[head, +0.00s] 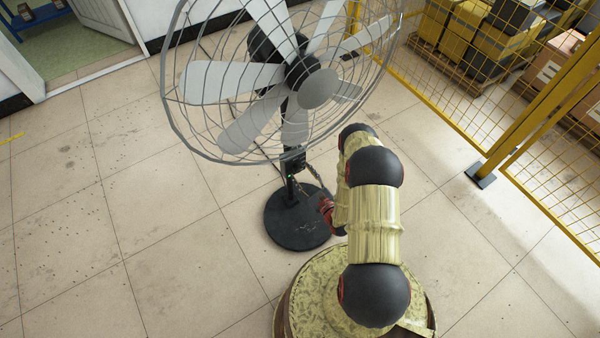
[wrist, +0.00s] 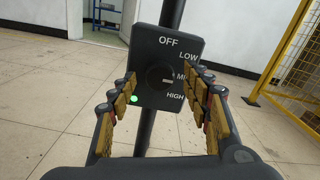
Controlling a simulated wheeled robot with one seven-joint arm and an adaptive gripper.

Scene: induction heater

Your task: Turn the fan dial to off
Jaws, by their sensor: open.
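The fan (head: 317,88) stands on a round black base (head: 297,222) in the head view, with a small control box (head: 293,159) on its pole. In the wrist view the dark control box (wrist: 150,52) fills the middle, with white labels OFF, LOW, a partly hidden M label and HIGH. The round dark dial (wrist: 160,78) sits at its centre with a short white mark near the M label; its exact setting is hard to tell. A green light glows at lower left. My gripper (wrist: 163,82) is open, its fingers on either side of the dial, with no clear contact.
A yellow mesh fence (head: 480,110) stands on the right, with boxes (head: 455,40) behind it. An open doorway is at the upper left. The tiled floor (head: 110,220) to the left is clear. The fan's wire cage overhangs the box and pole.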

